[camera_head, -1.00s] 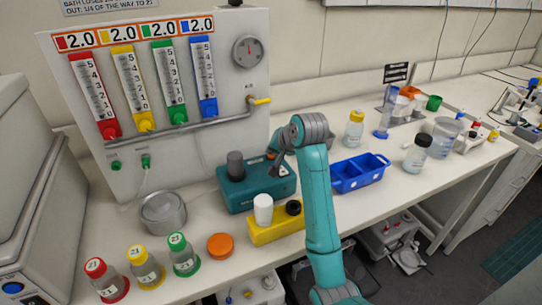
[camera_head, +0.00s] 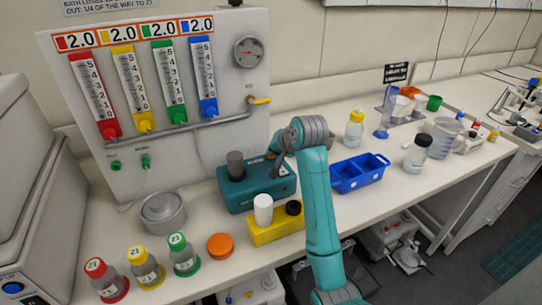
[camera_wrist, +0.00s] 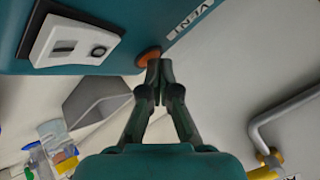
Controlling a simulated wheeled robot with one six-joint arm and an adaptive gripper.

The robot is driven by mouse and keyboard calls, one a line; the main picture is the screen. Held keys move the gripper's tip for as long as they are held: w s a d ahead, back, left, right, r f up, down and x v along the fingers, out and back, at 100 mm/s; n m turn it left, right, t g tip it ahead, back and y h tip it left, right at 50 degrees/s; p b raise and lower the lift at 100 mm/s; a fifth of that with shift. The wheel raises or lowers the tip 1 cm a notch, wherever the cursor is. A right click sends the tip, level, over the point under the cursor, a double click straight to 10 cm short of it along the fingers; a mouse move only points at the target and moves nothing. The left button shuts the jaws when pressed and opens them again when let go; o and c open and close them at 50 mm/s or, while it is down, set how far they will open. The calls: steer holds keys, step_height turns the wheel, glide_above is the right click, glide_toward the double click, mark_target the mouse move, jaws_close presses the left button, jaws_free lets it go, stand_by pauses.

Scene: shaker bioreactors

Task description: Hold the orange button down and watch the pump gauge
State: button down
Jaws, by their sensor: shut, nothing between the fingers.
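A yellow block (camera_head: 270,233) with a white bottle stands just in front of the pump. A blue tray (camera_head: 360,173) is to the right and a metal pot (camera_head: 162,212) to the left. The yellow-handled valve (camera_head: 261,101) is on the panel above the pump.

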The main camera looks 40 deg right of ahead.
stand_by(0.7)
steer(key=shift+r, duration=0.85)
steer(key=shift+r, duration=0.1)
steer(key=shift+r, duration=2.4)
